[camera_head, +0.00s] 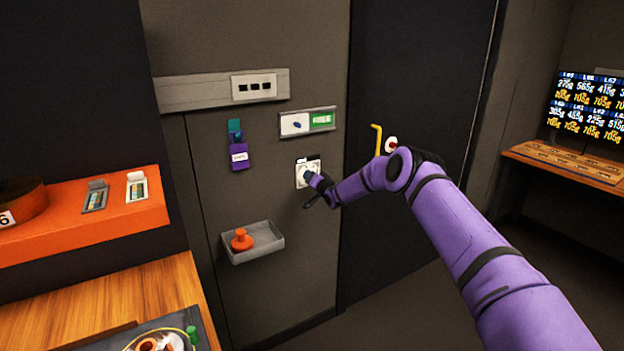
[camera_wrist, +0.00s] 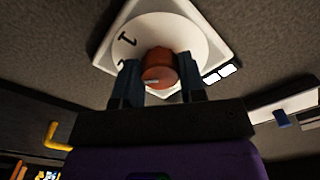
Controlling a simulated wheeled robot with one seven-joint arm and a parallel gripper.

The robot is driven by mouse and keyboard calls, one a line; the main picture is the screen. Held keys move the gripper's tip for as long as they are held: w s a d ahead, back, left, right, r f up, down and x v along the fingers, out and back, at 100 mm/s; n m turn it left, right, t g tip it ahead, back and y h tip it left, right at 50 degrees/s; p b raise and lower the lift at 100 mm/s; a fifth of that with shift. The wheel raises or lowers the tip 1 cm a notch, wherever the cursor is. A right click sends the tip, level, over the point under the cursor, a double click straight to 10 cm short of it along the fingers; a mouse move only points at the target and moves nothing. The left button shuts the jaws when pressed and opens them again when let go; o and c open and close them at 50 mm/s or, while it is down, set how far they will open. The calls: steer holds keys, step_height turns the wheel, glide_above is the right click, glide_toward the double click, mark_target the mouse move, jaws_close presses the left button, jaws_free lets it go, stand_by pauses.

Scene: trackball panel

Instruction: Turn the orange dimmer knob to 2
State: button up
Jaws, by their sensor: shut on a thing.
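The orange dimmer knob (camera_wrist: 159,68) sits on a round white dial on a white wall plate (camera_wrist: 196,20). In the wrist view my gripper (camera_wrist: 160,78) has one finger on each side of the knob and is shut on it. A light mark shows on the knob's near side. A numeral 1 is readable on the dial, and another mark below it is partly hidden by the left finger. In the head view the plate (camera_head: 313,165) is on the grey wall, and my gripper (camera_head: 309,177) covers the knob.
Above the plate is a panel with a blue switch and green label (camera_head: 321,119). A purple tag (camera_head: 239,156) hangs to the left. A grey tray (camera_head: 270,242) with an orange knob-like piece (camera_head: 242,239) is below. A yellow handle (camera_head: 377,140) is on the dark door to the right.

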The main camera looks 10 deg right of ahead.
stand_by(0.3)
steer(key=o, duration=0.9)
steer(key=v, duration=1)
steer(key=shift+s+d, duration=0.15)
steer(key=shift+s, duration=0.25)
steer(key=shift+r, duration=0.1)
